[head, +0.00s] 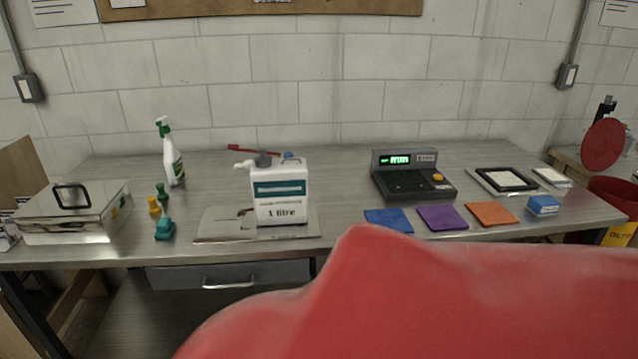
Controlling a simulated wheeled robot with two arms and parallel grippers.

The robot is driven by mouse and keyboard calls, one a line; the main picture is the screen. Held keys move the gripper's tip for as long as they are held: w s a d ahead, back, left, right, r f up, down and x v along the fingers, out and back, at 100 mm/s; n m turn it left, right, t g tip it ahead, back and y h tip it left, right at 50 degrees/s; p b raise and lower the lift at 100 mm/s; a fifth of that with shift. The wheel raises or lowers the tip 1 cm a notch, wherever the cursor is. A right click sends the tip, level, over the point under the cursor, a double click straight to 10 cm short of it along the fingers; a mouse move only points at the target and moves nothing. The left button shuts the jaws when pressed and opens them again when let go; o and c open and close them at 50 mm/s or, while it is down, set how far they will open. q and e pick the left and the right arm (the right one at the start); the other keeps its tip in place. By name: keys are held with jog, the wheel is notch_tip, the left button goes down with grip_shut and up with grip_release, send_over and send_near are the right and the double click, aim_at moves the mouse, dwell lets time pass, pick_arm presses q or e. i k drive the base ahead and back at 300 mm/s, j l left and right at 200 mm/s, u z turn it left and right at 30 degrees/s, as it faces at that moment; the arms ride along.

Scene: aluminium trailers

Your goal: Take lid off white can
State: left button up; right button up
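The white can (281,205), marked "1 litre" with a teal label, stands upright on a thin metal plate (215,225) near the front of the metal table. A dark grey cap (263,159) shows at the can's top left, with a white spout-like piece (243,164) beside it. A small blue piece (288,156) shows at the top right of the can. I cannot tell whether these pieces are on the can or behind it. Neither of my grippers is in view.
Left are a metal box (75,212), a spray bottle (171,155) and small weights (165,229). Right are a scale (410,178), coloured cloths (441,217) and a blue box (543,206). A large red surface, possibly mine, covers the lower right.

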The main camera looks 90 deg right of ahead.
aim_at(262, 158)
jog(key=z, duration=2.45)
